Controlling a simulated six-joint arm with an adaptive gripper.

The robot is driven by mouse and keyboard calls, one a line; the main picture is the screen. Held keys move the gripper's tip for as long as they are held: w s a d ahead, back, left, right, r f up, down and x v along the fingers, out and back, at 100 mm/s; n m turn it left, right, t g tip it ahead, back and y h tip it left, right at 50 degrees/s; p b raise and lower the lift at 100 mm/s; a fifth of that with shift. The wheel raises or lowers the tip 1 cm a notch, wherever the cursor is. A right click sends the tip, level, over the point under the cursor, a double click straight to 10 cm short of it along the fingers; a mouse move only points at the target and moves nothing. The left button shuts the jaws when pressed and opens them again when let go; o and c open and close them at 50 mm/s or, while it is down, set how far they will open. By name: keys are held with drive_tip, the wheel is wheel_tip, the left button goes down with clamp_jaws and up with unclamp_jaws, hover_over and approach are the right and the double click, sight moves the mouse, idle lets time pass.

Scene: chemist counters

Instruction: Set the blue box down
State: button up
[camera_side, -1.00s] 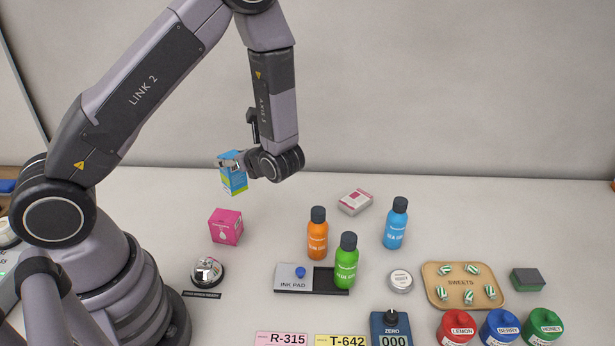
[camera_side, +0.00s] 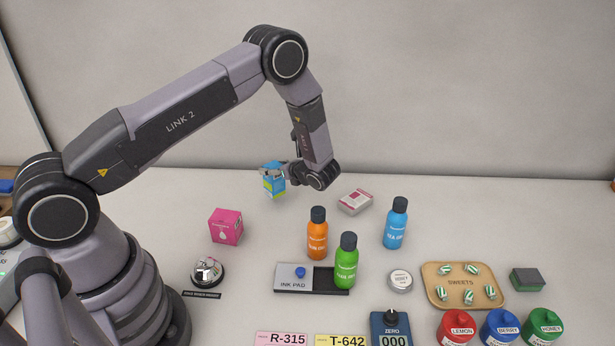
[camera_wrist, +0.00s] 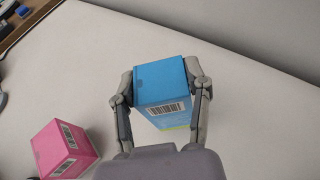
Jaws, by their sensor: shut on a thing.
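The blue box (camera_side: 273,184), with a yellow-green lower part, is at the back of the counter, right of the pink box (camera_side: 226,226). My gripper (camera_side: 272,172) is shut on it from above right. In the wrist view the blue box (camera_wrist: 162,84) sits between the two fingers of my gripper (camera_wrist: 160,88), one against each side. The pink box (camera_wrist: 64,148) shows there at lower left. I cannot tell whether the bottom of the blue box touches the counter.
An orange bottle (camera_side: 317,236), a green bottle (camera_side: 346,264) and an ink pad (camera_side: 294,284) are in front. Bare counter (camera_side: 170,200) lies at back left.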

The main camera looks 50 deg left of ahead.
sight(279, 179)
drive_tip(key=shift+f, duration=1.6)
drive_tip(key=shift+f, duration=0.15)
drive_tip(key=o, duration=1.2)
drive_tip(key=shift+c, duration=0.2)
